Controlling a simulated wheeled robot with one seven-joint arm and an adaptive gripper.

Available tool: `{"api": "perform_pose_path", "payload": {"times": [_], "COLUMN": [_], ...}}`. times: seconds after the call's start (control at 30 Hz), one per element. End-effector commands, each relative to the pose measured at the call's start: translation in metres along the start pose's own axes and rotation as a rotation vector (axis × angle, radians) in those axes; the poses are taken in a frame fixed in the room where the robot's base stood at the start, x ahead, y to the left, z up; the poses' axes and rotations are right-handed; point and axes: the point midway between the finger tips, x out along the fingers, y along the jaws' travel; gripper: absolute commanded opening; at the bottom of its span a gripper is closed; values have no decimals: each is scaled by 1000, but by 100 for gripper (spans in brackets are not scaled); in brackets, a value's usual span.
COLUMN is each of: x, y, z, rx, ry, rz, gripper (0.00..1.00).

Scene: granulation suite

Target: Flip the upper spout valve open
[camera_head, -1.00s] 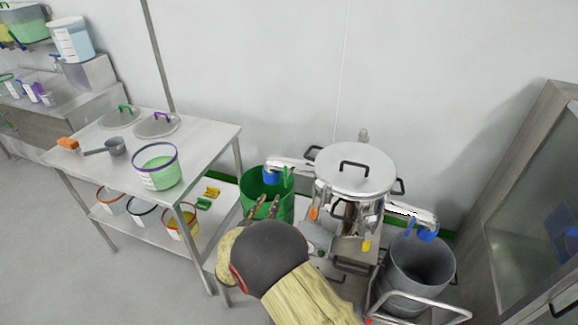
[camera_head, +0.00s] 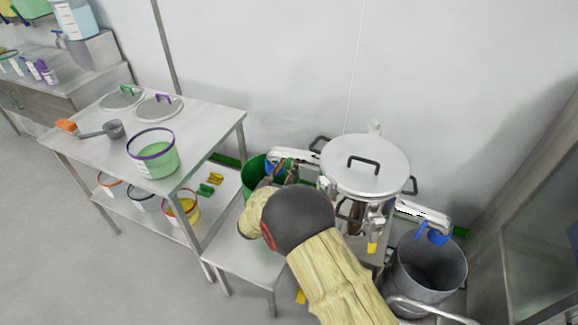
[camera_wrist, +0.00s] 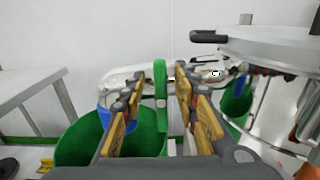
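The steel vessel (camera_head: 350,195) has a spout (camera_head: 295,156) on its left side, which ends in a blue collar (camera_wrist: 104,118) over a green bin. A green valve lever (camera_wrist: 161,85) stands upright in the wrist view. My gripper (camera_wrist: 161,100) is open, with one padded finger on each side of the lever. Gaps show between the pads and the lever. In the head view my gripper (camera_head: 285,170) is at the spout's end, and my fingers and wrist hide most of the lever.
The green bin (camera_wrist: 75,145) is below the spout. The vessel's lid (camera_head: 385,153) and side handle (camera_wrist: 208,36) are close by. A steel table (camera_head: 85,155) stands at left.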

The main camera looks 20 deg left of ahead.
Motion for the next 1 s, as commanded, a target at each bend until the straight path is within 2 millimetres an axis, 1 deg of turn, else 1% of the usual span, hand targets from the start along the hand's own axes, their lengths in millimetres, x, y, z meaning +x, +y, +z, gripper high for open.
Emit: {"api": "perform_pose_path", "payload": {"times": [0.03,0.13,0.43,0.9,0.97,1.0], "x": [5,10,12,12,12,12], "y": [-1,-1,0,0,0,0], "z": [-1,-1,0,0,0,0], "rx": [0,-1,-1,-1,-1,-1], "ry": [1,1,1,1,1,1], "rz": [-2,-1,0,0,1,1], "gripper": [30,30,30,3,0,0]}}
